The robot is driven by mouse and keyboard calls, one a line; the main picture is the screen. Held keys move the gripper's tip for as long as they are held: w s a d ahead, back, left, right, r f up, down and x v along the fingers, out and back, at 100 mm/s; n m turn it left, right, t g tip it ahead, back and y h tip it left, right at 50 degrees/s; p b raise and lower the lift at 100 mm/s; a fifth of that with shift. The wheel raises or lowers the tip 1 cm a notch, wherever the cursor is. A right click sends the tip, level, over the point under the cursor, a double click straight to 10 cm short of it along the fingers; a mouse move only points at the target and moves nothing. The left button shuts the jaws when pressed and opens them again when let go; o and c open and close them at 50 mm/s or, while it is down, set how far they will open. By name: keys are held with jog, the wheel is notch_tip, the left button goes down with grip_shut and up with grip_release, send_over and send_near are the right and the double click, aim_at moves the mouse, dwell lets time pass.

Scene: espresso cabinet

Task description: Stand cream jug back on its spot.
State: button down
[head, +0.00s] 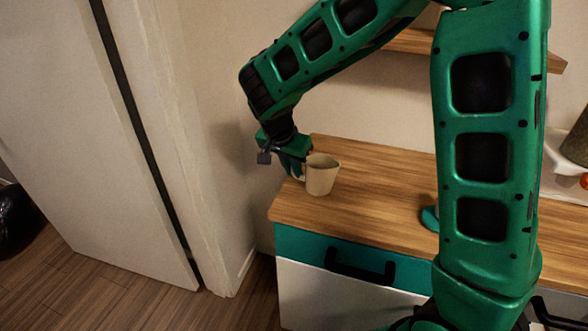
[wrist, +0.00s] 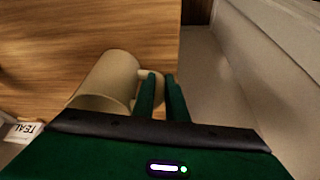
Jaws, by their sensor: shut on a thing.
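The cream jug (head: 321,175) is upright at the left end of the wooden counter in the head view. It also shows in the wrist view (wrist: 108,82), to the left of my fingers. My gripper (head: 296,165) is at the jug's left side, shut on its handle; the fingers show close together in the wrist view (wrist: 163,92). The fingers hide part of the handle. I cannot tell whether the jug's base touches the counter. No marked spot for the jug is clearly visible.
The wooden counter (head: 375,200) has clear room right of the jug. A teal object (head: 429,218) is partly hidden behind my arm. The wall and door frame (head: 205,150) stand close on the left.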

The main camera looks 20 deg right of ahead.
jog(key=c, duration=1.8)
grip_release()
jog(key=shift+o, duration=0.2)
jog(key=shift+r, duration=0.1)
jog(key=v, duration=1.2)
